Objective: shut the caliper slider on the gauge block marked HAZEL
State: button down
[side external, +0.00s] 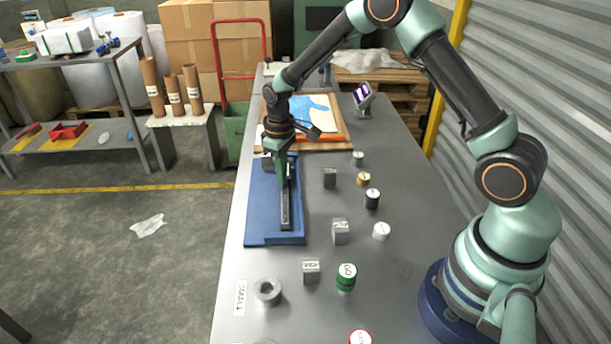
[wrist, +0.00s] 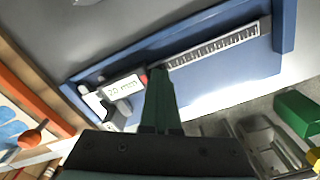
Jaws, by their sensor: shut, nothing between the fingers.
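The caliper (side external: 285,212) lies in a blue tray (side external: 262,215); its ruled beam (wrist: 215,46) shows in the wrist view. Its slider (wrist: 123,87) carries a white label reading "20 mm", and the pale jaws are at the far left end. My gripper (side external: 283,183) is shut and empty, pointing down over the caliper. In the wrist view its fingertips (wrist: 158,70) are at the slider's beam-side end, beside a small red part; I cannot tell if they touch. I cannot make out a block between the jaws, nor read HAZEL on any block.
Grey blocks (side external: 330,178), (side external: 340,232) and (side external: 311,271) stand right of the tray on the grey bench. A green-sided weight (side external: 346,278), a metal ring (side external: 267,291) and several small cylinders stand nearby. A wooden-framed picture (side external: 305,115) lies behind the tray.

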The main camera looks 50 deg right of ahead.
jog(key=shift+s+a, duration=0.25)
jog(key=shift+r, duration=0.15)
notch_tip(320, 180, up, 8)
dwell(1.1)
jog(key=s+r+m+t, duration=0.1)
jog(key=s+r+t, duration=0.2)
jog(key=s+r, duration=0.7)
jog(key=s+r+m+t, duration=0.2)
jog(key=s+r, duration=0.2)
jog(key=s, duration=0.4)
jog(key=shift+a+r+t, duration=0.2)
jog(key=shift+a+t, duration=0.1)
jog(key=shift+a, duration=0.05)
jog(key=shift+s, duration=0.1)
dwell(0.7)
